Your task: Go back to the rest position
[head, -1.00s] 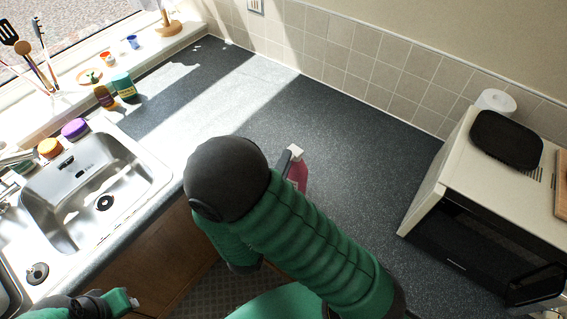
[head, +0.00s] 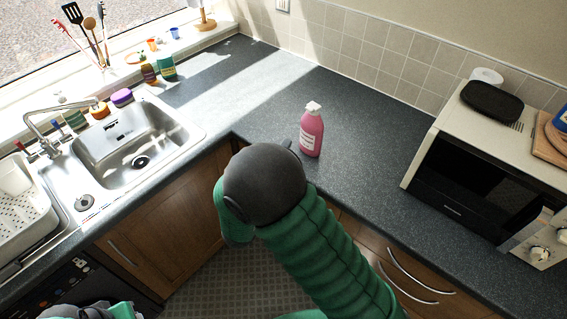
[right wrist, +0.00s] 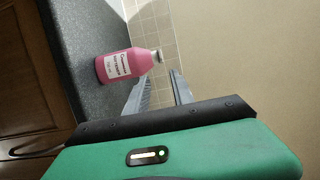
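A pink bottle (head: 312,135) with a white top and label stands upright on the dark worktop, right of the corner by the sink. It also shows in the right wrist view (right wrist: 122,66), left of the fingers. My right gripper (right wrist: 160,78) is open, with two grey fingers apart and nothing between them. In the head view my dark right wrist hides most of this gripper; only a bit of finger shows, just left of the bottle and apart from it. Part of my left arm shows at the bottom left edge of the head view; its fingers cannot be made out.
A microwave (head: 470,160) stands on the worktop at the right. A steel sink (head: 130,150) with a tap is at the left, beside a dish rack (head: 25,205). A green container (head: 167,68) stands near the window sill. The worktop behind the bottle is clear.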

